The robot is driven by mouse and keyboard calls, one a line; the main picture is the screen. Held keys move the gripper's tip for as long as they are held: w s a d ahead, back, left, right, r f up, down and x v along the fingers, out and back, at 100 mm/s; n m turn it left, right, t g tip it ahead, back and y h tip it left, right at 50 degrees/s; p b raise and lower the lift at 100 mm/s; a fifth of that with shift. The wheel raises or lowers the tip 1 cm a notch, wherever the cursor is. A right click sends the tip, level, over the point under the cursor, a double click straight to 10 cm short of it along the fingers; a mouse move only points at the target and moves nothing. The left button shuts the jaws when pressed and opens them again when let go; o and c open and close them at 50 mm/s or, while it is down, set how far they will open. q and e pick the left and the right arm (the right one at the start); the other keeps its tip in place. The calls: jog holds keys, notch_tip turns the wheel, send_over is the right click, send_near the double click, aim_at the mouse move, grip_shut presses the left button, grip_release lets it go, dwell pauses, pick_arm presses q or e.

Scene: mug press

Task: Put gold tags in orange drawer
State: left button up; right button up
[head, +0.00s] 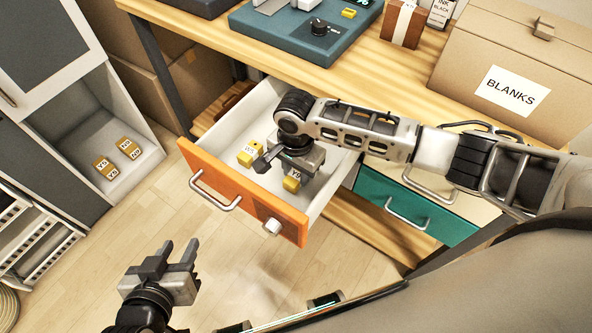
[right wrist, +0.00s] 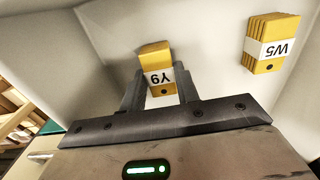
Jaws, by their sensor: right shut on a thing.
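The orange drawer (head: 205,178) stands pulled out under the bench. My right gripper (head: 283,172) is inside it, shut on a gold tag bundle marked Y9 (head: 291,184). In the right wrist view this Y9 bundle (right wrist: 157,70) sits between both fingers; whether it touches the drawer floor I cannot tell. Another gold bundle, marked W5 (right wrist: 270,45), lies apart in the drawer; gold tags (head: 246,155) also show there in the head view, partly hidden by my gripper. More gold bundles (head: 105,167) (head: 128,148) lie in the open cabinet at left. My left gripper (head: 179,247) is open and empty over the floor.
A teal drawer (head: 415,212) is right of the orange one. On the bench (head: 275,55) are a blue-grey machine (head: 300,35) with a small gold piece (head: 348,12), and a BLANKS box (head: 510,60). A white rack (head: 35,235) stands at left. The floor between is clear.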

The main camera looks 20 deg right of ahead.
aim_at(296, 175)
jog(key=shift+f, duration=0.15)
jog(key=o, duration=1)
notch_tip(296, 175, up, 12)
jog(key=p, duration=0.2)
